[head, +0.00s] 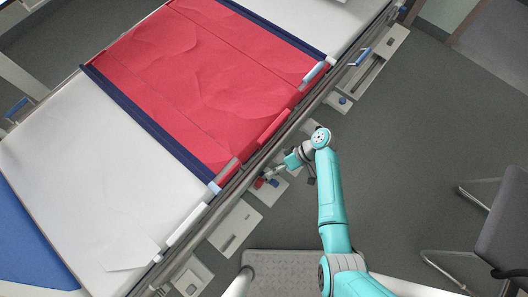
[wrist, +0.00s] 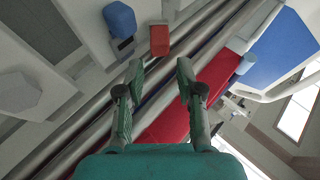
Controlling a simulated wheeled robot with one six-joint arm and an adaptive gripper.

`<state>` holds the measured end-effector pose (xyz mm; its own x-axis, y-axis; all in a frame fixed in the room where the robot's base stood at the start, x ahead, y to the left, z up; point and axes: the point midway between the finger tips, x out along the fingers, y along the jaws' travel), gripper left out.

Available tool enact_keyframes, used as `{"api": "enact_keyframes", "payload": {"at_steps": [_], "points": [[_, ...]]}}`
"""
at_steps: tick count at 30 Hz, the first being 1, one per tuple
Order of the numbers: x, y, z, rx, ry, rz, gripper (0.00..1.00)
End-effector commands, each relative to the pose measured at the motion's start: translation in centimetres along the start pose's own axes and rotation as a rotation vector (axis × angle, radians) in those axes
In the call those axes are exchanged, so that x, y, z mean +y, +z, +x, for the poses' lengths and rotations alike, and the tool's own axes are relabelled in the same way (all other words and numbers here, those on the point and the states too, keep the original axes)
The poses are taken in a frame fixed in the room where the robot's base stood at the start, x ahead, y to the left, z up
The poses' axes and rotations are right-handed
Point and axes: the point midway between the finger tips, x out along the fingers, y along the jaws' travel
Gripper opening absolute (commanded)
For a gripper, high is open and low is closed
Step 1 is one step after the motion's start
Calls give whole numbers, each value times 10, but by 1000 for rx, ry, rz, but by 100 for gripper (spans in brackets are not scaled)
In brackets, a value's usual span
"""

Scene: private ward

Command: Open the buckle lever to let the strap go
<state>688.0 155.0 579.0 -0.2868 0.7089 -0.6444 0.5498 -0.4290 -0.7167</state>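A small red lever-like part (head: 259,183) and a small blue part (head: 273,183) sit on a pale plate at the bed's side; I cannot tell for certain which is the buckle lever. In the wrist view the red part (wrist: 160,41) is beyond and between my fingertips, and the blue part (wrist: 120,20) is up and left of it. A red strap or cover (head: 215,80) with dark blue edges lies across the bed and reaches the side rail. My gripper (wrist: 160,70) is open and empty, apart from the red part. In the head view my gripper (head: 274,173) is beside the rail, near both parts.
Grey side rails (head: 245,180) run along the bed close to my gripper. More pale plates (head: 235,228) line the bed's side. A dark chair (head: 500,230) stands at the right. The grey floor (head: 420,140) between the bed and chair is clear.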

Motion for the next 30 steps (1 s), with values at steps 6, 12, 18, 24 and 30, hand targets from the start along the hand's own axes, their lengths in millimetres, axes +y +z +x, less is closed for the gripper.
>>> {"api": "enact_keyframes", "payload": {"at_steps": [6, 12, 18, 24, 30], "points": [[0, 1, 36, -3, -2, 0, 36], [0, 0, 51, -1, -1, 0, 36], [0, 0, 54, 0, 0, 0, 36], [0, 0, 54, 0, 0, 0, 21], [0, 0, 54, 0, 0, 0, 0]]}}
